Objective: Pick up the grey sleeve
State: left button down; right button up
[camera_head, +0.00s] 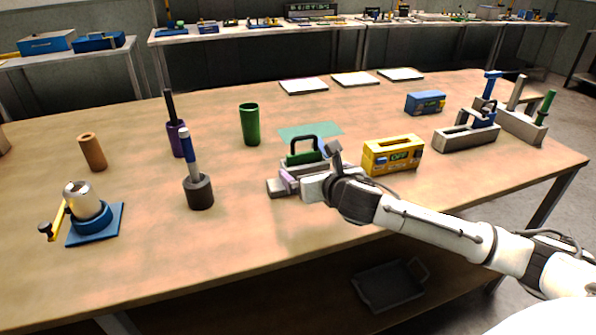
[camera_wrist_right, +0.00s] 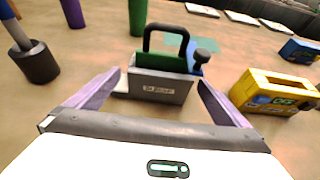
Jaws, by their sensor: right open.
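The grey sleeve (camera_wrist_right: 158,90) looks to be the grey, box-shaped piece with a white label on its front. A green block with a black handle (camera_wrist_right: 164,50) stands in or right behind it; which one I cannot tell. In the head view, my right gripper (camera_head: 288,178) is in front of this group and hides much of the grey box. My right gripper (camera_wrist_right: 158,80) is open, its two purple-grey fingers reaching toward the left and right sides of the box. Nothing shows held between them. My left gripper is not in view.
A yellow box (camera_head: 392,157) stands close on the right. A dark grey cup (camera_head: 199,192) with a blue-handled tool and a green cylinder (camera_head: 250,125) stand to the left. A grey tray (camera_head: 466,138) is farther right. The table front is mostly clear.

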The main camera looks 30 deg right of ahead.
aim_at(306, 171)
jog(key=shift+x, duration=0.95)
jog(key=w+f, duration=0.1)
jog(key=w+d+f, duration=0.1)
jog(key=w+f, duration=0.1)
jog(key=shift+w+d+f, duration=0.1)
jog(key=shift+w, duration=0.15)
jog(key=shift+w+d+f, duration=0.15)
jog(key=shift+w, duration=0.3)
jog(key=c, duration=0.9)
jog(key=shift+w+r, duration=0.1)
jog(key=shift+r, duration=0.15)
